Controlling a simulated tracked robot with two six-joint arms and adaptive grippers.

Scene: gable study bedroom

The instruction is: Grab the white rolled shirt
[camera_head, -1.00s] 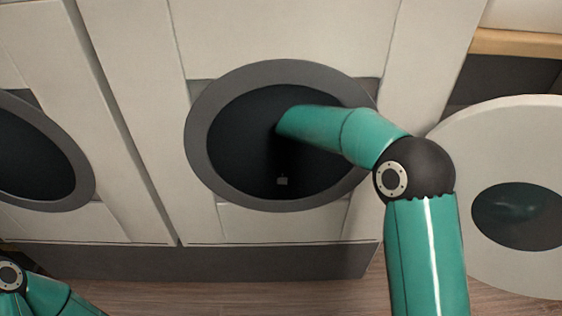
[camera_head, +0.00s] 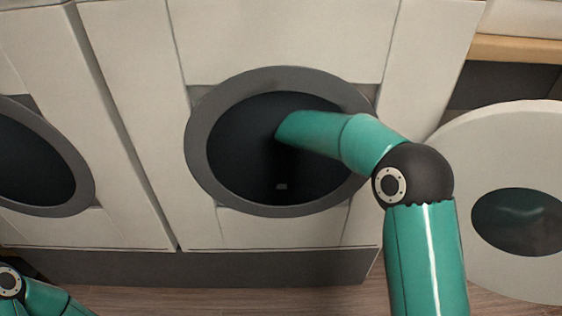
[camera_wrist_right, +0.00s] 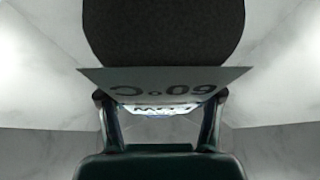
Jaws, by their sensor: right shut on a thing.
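My right arm reaches into the dark round opening of the middle machine (camera_head: 196,150), so its gripper is hidden in the head view. In the right wrist view my right gripper (camera_wrist_right: 162,112) is shut on a dark grey, rounded, labelled thing (camera_wrist_right: 163,35). A pale label (camera_wrist_right: 165,84) on it reads 60°C upside down and hides part of the fingers. I see no clearly white rolled shirt; the held thing looks dark here. My left gripper is out of view.
An open round door (camera_head: 525,130) with a dark window stands at the right. Another machine with a round opening (camera_head: 30,165) is at the left. Pale drum walls (camera_wrist_right: 40,75) surround the gripper. Wooden floor (camera_head: 240,300) lies in front.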

